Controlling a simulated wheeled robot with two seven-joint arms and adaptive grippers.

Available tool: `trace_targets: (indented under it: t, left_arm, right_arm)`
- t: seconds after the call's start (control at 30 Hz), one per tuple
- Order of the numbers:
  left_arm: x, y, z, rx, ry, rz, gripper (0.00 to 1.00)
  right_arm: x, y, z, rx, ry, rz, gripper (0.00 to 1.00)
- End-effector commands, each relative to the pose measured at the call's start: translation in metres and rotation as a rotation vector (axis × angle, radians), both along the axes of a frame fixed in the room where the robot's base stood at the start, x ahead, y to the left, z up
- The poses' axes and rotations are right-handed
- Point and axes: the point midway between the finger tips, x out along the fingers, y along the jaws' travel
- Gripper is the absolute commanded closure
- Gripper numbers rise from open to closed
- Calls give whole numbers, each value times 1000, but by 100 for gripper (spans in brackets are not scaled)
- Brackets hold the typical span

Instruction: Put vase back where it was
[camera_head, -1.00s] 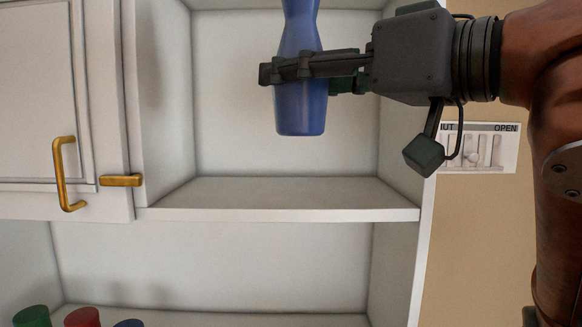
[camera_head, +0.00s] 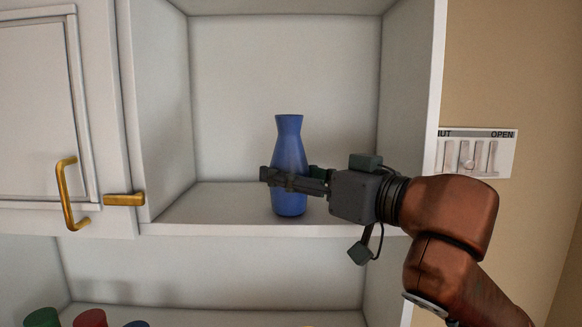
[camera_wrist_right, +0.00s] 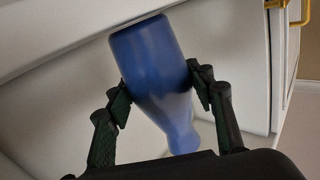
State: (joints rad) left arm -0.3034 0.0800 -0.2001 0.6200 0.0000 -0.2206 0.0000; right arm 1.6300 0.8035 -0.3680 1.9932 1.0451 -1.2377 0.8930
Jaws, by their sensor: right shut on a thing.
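The blue vase (camera_head: 289,150) is upright in the head view, with its base at the level of the open upper shelf (camera_head: 220,205). I cannot tell whether its base touches the shelf board. My right gripper (camera_head: 292,180) is shut around the lower body of the vase, coming from the right. In the right wrist view, the vase (camera_wrist_right: 158,75) sits between the two fingers of my right gripper (camera_wrist_right: 160,95). My left gripper is not in view.
A cabinet door with a brass handle (camera_head: 66,194) and a brass latch (camera_head: 124,199) is at the left. The shelf's right side wall (camera_head: 410,100) stands close to my arm. Green (camera_head: 42,317), red (camera_head: 90,317) and blue (camera_head: 136,323) objects show below. The shelf beside the vase is clear.

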Motion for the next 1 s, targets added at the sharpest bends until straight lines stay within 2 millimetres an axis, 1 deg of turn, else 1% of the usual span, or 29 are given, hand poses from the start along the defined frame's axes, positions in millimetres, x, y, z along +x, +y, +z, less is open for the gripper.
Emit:
trace_targets:
  t: [0.07,0.37,0.4,0.6,0.67,0.87,1.0]
  left_arm:
    - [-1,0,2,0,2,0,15]
    - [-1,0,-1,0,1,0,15]
    - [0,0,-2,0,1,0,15]
    - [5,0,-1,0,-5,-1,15]
    - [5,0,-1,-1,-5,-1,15]
    - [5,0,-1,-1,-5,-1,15]
    - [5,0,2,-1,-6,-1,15]
  right_arm:
    - [-1,-1,-1,1,-4,0,85]
    - [-1,-1,-4,2,-4,0,85]
    - [-1,0,-6,0,-1,0,50]
    - [-1,-1,-4,1,-2,-1,36]
    - [-1,-1,-4,1,-2,-1,33]
    - [-1,0,-4,1,-2,0,33]
    - [-1,-1,0,1,-2,-1,33]
